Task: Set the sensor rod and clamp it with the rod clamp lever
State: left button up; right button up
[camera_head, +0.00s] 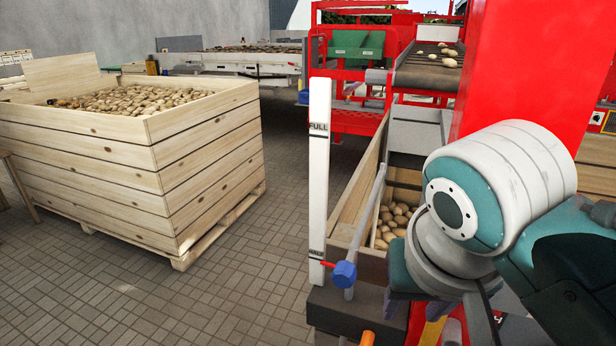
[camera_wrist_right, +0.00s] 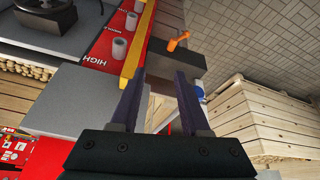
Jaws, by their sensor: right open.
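The sensor rod (camera_head: 366,215) is a thin grey rod, leaning slightly, beside a white post (camera_head: 319,180) marked FULL and HALF. A blue knob (camera_head: 344,273) is at its lower end, level with a red pointer (camera_head: 328,264) near the HALF mark. An orange lever (camera_head: 367,338), likely the rod clamp lever, shows at the bottom edge; it also shows in the right wrist view (camera_wrist_right: 178,41), beyond the fingers. My right gripper (camera_wrist_right: 160,88) is open and empty, apart from the lever. In the head view my wrist mostly hides its fingers. My left gripper is out of view.
A wooden crate full of potatoes (camera_head: 165,155) stands at left on a tiled floor. A box holding potatoes (camera_head: 350,200) stands behind the rod. A red machine column (camera_head: 520,70) is close at right. The wrist view shows a red panel marked HIGH (camera_wrist_right: 103,42) with grey pegs.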

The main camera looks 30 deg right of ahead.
pick_arm(q)
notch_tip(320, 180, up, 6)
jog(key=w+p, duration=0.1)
jog(key=p, duration=0.3)
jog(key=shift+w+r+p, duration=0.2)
jog(key=shift+p, duration=0.2)
pick_arm(e)
notch_tip(320, 180, up, 6)
jog(key=s+a+n, duration=0.1)
jog(key=s+n, duration=0.1)
jog(key=n, duration=0.1)
jog(key=shift+s+a+y, duration=0.15)
jog(key=shift+s+y, duration=0.05)
jog(key=shift+y, duration=0.2)
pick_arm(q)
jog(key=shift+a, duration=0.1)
pick_arm(e)
jog(key=shift+f, duration=0.15)
